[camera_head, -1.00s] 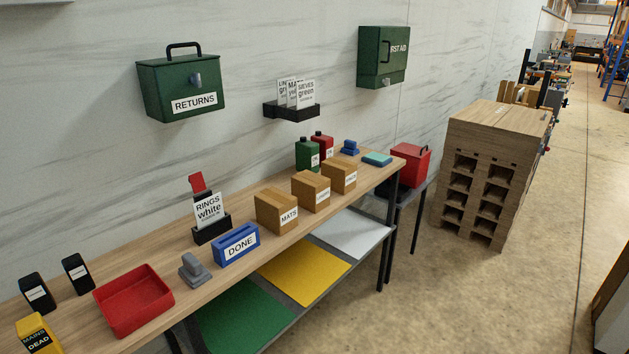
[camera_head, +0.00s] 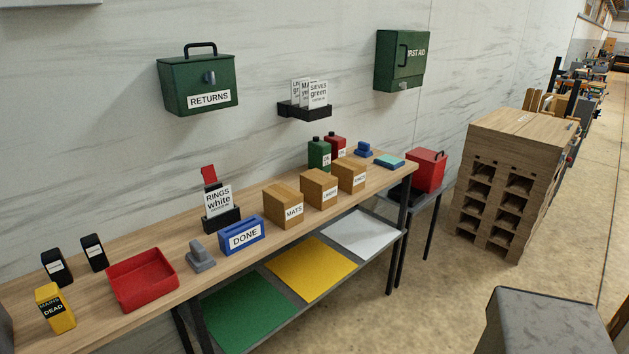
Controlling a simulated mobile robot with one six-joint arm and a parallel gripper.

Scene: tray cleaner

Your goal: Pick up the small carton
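Three brown cartons stand in a row on the wooden bench. The nearest carton, labelled MATS (camera_head: 284,207), looks largest. The middle carton (camera_head: 319,189) and the far carton (camera_head: 348,175) look smaller, partly because they are farther away; their labels are too small to read surely. I cannot tell which one is the small carton. All three look closed and upright. My gripper is not in view.
On the bench (camera_head: 130,318) are a red tray (camera_head: 143,282), a blue DONE holder (camera_head: 242,236), a grey stamp-like piece (camera_head: 201,256), and green (camera_head: 319,155) and red bottles. A grey boxy thing (camera_head: 545,325) fills the lower right foreground.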

